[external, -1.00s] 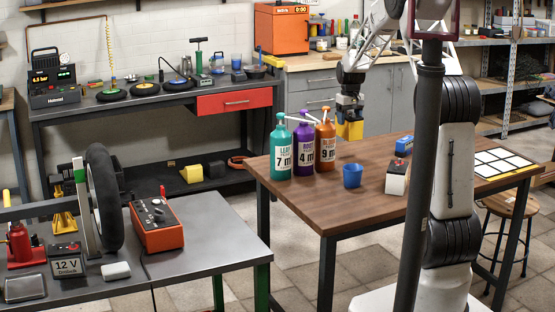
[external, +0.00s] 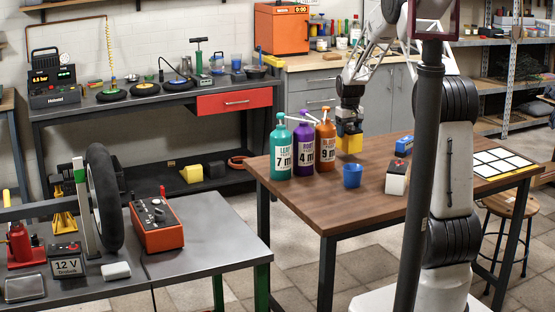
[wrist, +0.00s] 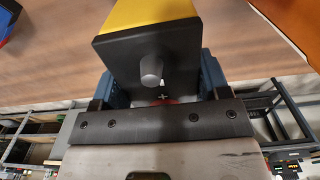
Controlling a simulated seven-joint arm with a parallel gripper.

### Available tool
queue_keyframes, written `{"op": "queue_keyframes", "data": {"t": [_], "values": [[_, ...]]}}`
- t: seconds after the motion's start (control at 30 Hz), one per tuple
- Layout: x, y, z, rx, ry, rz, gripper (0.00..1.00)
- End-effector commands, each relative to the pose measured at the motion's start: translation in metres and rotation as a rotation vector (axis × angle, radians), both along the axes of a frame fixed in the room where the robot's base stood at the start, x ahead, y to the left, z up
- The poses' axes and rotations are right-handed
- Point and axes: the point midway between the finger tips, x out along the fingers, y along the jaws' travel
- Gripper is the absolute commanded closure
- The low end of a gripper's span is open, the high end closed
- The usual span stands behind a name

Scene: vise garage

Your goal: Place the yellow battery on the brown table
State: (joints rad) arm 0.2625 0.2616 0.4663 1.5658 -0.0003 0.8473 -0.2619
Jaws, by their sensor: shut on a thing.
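The yellow battery (external: 349,143) has a dark end face. It hangs in my gripper (external: 349,126) above the brown table (external: 300,195), or just at its surface; I cannot tell if it touches. In the wrist view the battery (wrist: 148,50) fills the space between the blue-grey fingers of my gripper (wrist: 155,85), with its dark end and a grey terminal knob towards the camera. The brown tabletop (wrist: 50,60) shows behind it.
An orange bottle (external: 325,146), a purple bottle (external: 303,147) and a teal bottle (external: 280,150) stand left of the battery. A blue cup (external: 352,175) stands in front, a white-and-black box (external: 397,178) and a blue box (external: 404,146) to the right. The front left of the tabletop is clear.

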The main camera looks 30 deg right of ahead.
Motion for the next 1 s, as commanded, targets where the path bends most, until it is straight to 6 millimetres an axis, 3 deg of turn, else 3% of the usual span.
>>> {"op": "queue_keyframes", "data": {"t": [0.3,0.87,0.9,1.0], "values": [[0.001,0.0,-0.03,0.0,-0.002,0.0,0.92],[0.001,0.0,-0.036,0.0,-0.001,0.0,0.92],[0.0,0.0,-0.038,0.0,0.001,0.0,0.28],[0.0,0.0,-0.038,0.0,0.001,0.0,0.13]]}}
